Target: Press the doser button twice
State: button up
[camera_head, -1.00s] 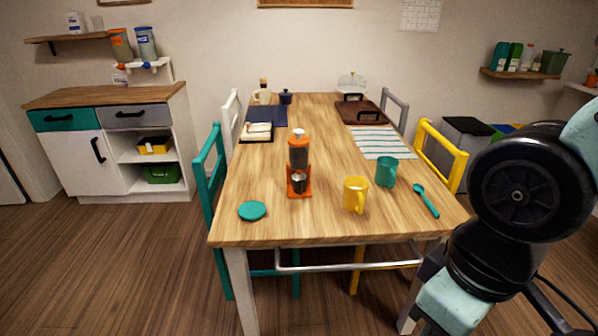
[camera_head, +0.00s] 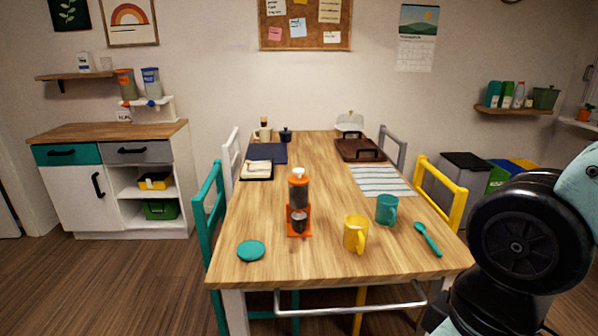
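An orange coffee grinder (camera_head: 299,203) with a dark clear hopper and a pale top knob stands upright near the front middle of the wooden table. A small dark metal cup is at its base. Two clear dispensers with coloured parts, one orange (camera_head: 126,84) and one blue (camera_head: 151,83), are on a white wall bracket (camera_head: 150,106) at the left, above the cabinet. I cannot make out a doser button on the grinder or the dispensers. My gripper is out of view; only part of my arm shows at the right edge.
The table (camera_head: 320,262) holds a teal disc (camera_head: 251,250), yellow mug (camera_head: 355,234), teal mug (camera_head: 386,209), teal spoon (camera_head: 428,239), striped mat (camera_head: 382,181) and brown tray (camera_head: 357,151). Chairs line both sides. A cabinet (camera_head: 115,180) stands left. Floor (camera_head: 100,285) at front left is clear.

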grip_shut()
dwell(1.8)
